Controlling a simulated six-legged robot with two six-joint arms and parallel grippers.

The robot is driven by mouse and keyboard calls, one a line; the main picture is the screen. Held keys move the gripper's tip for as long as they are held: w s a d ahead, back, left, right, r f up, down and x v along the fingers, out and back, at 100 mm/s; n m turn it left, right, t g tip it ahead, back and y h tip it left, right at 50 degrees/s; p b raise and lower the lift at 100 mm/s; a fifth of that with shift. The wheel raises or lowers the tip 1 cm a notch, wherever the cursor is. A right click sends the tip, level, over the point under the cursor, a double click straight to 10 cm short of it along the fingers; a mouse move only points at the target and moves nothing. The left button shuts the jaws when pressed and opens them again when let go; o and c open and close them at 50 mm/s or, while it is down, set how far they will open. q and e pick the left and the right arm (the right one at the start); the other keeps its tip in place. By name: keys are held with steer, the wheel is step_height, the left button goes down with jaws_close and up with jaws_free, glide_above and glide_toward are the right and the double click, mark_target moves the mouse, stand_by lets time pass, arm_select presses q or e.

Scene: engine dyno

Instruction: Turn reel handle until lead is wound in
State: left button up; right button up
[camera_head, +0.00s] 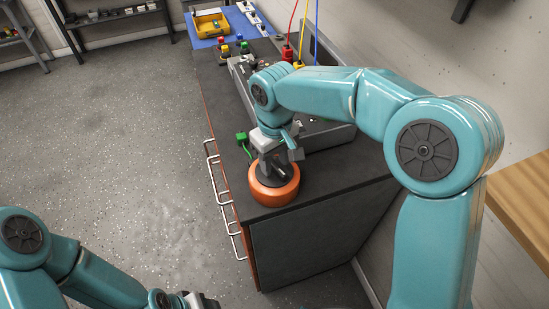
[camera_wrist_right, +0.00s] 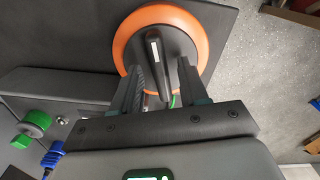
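The reel (camera_head: 274,193) is a round orange drum with a dark top, on the near end of the dark bench. It shows in the right wrist view (camera_wrist_right: 203,32), with a dark handle (camera_wrist_right: 155,62) across its face. My right gripper (camera_wrist_right: 162,78) is over the reel, its two fingers apart on either side of the handle, with gaps visible. In the head view my right gripper (camera_head: 275,150) hides part of the reel top. A green lead (camera_head: 246,150) with a green plug (camera_head: 241,137) lies beside the reel. My left gripper (camera_head: 200,301) is cut off at the bottom edge.
The bench (camera_head: 270,235) has metal drawer handles (camera_head: 213,165) along its left side. A grey unit (camera_head: 325,137) stands behind my right arm. Farther back are a blue mat (camera_head: 205,42) and a yellow case (camera_head: 211,24). The floor to the left is clear.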

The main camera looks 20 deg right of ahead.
mark_target(275, 164)
steer(key=shift+w, duration=0.1)
steer(key=shift+a+r, duration=0.1)
steer(key=shift+r, duration=0.35)
step_height(275, 164, up, 15)
steer(key=p, duration=0.1)
steer(key=shift+r, duration=0.2)
